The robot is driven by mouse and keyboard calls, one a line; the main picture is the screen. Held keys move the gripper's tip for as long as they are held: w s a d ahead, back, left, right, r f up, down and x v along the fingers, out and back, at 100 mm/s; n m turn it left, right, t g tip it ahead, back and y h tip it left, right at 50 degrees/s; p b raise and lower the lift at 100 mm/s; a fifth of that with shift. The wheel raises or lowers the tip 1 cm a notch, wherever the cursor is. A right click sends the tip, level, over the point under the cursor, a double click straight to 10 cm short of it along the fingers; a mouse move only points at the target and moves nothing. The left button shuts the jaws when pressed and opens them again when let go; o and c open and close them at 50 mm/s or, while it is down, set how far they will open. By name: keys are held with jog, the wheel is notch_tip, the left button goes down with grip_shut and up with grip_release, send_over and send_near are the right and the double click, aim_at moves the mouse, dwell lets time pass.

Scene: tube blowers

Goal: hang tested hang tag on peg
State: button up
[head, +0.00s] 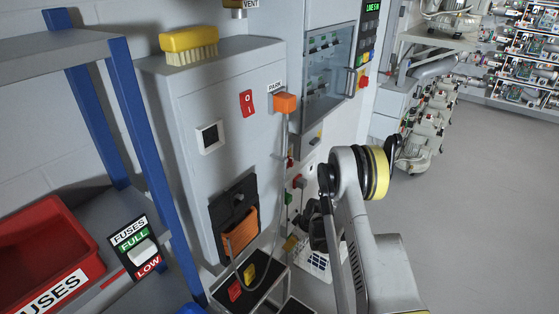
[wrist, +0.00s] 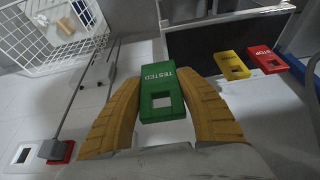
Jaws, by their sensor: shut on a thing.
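The green hang tag marked TESTED (wrist: 160,76) has a square window cut in it. In the wrist view it sits between the two ribbed yellow fingers of my gripper (wrist: 160,110), which is shut on it. The tag is held clear in front of the palm. In the head view my gripper is mostly hidden behind my arm, and the green tag cannot be made out there. I cannot pick out the peg with certainty in either view.
A yellow tag (wrist: 232,65) and a red STOP tag (wrist: 266,59) lie by a dark panel. A white wire basket (wrist: 50,68) is at upper left. A grey rod with a red end (wrist: 57,151) is at left. The grey cabinet (head: 225,135) and blue-posted shelf (head: 140,150) stand left.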

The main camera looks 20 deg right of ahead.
aim_at(283, 161)
jog(key=shift+r, duration=0.1)
jog(key=s+r+h+p, duration=0.1)
jog(key=s+r+p, duration=0.35)
jog(key=r, duration=0.95)
jog(key=s+r+t+p, duration=0.1)
jog(key=s+r+p, duration=0.3)
jog(key=r, duration=0.9)
jog(key=s+r+h+p, duration=0.15)
jog(key=r+p, duration=0.45)
jog(key=r, duration=0.8)
jog(key=shift+y, duration=0.35)
jog(key=shift+w+a+f+p, duration=0.1)
jog(key=shift+w+a+p, duration=0.05)
jog(key=shift+w+a, duration=0.8)
jog(key=shift+w+a+f+p, duration=0.1)
jog(key=shift+w+a, duration=0.55)
jog(key=shift+w, duration=0.6)
jog(key=shift+w+a+f+p, duration=0.1)
jog(key=shift+w+a+p, duration=0.05)
jog(key=shift+w+a, duration=0.8)
jog(key=shift+w+a+f+b, duration=0.2)
jog(key=shift+w+f+b, duration=0.15)
jog(key=shift+w+b, duration=0.3)
jog(key=o, duration=1.1)
jog(key=shift+c, duration=0.2)
